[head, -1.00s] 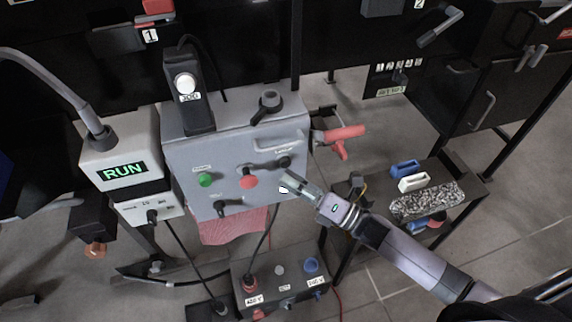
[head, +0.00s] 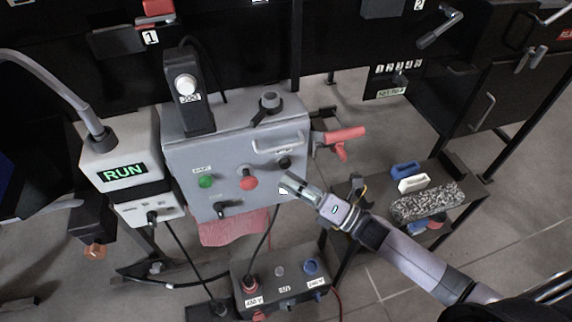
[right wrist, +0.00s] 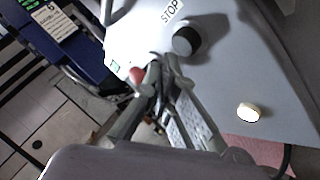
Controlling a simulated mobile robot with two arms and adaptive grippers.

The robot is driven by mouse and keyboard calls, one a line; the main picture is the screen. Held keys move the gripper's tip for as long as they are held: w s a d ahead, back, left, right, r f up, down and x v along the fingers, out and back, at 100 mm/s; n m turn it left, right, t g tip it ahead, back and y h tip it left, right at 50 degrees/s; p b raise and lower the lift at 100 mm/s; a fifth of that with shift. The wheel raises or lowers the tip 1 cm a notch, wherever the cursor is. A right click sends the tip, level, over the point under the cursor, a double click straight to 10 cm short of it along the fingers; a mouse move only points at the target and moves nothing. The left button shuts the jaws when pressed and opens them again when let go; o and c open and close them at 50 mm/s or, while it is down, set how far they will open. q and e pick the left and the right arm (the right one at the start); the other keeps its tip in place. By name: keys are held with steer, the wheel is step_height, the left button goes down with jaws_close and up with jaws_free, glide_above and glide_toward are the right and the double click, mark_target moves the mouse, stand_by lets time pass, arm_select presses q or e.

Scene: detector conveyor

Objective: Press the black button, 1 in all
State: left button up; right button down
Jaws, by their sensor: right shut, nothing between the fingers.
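The black button (head: 285,162) is at the upper right of the front of a grey control box (head: 237,207). In the right wrist view the black button (right wrist: 187,40) is a dark round cap beside a STOP label. My right gripper (head: 289,182) is shut and empty, with its tip just below the button in the head view. In the right wrist view its fingertips (right wrist: 163,66) lie left of and below the button, with a visible gap between them in the picture. My left gripper is not in view.
A green button (head: 206,181) and a red button (head: 249,180) share the box front. A red-handled tool (head: 340,136) is to the right. A smaller socket box (head: 283,297) stands below.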

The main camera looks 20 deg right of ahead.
steer(key=shift+w, duration=0.15)
steer(key=shift+w, duration=0.3)
steer(key=shift+w+r+b, duration=0.1)
steer(key=shift+w+b, duration=0.35)
steer(key=shift+w, duration=0.05)
stand_by(1.1)
steer(key=shift+s, duration=0.9)
steer(key=shift+p, duration=0.3)
steer(key=s+p, duration=0.1)
steer(key=s, duration=0.4)
steer(key=shift+d, duration=0.1)
stand_by(0.5)
